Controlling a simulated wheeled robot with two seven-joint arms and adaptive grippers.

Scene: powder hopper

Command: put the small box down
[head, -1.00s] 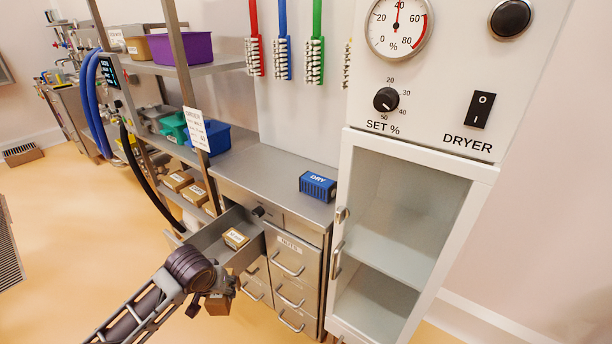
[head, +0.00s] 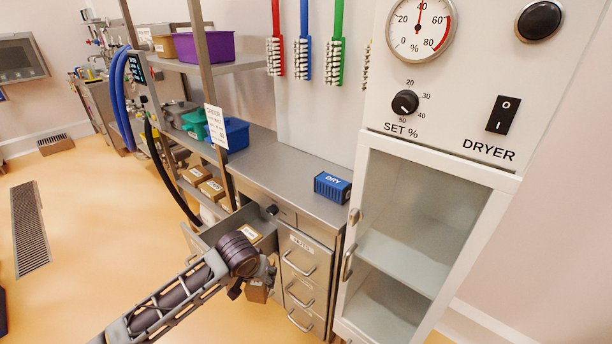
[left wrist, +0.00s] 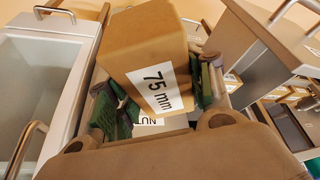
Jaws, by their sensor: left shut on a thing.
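In the head view the box (head: 257,293) hangs below my left gripper (head: 258,281), in front of the metal drawer cabinet. My wrist covers part of an open top drawer (head: 203,238). Another small labelled box (head: 250,235) lies in that drawer, partly hidden. My right gripper is not in view.
The steel counter (head: 270,160) holds a blue "DRY" block (head: 332,187) and has clear room. A white dryer (head: 430,215) with a glass door stands at right. A shelf rack at left holds bins and brown boxes (head: 211,189). Closed drawers with bar handles are close to the box.

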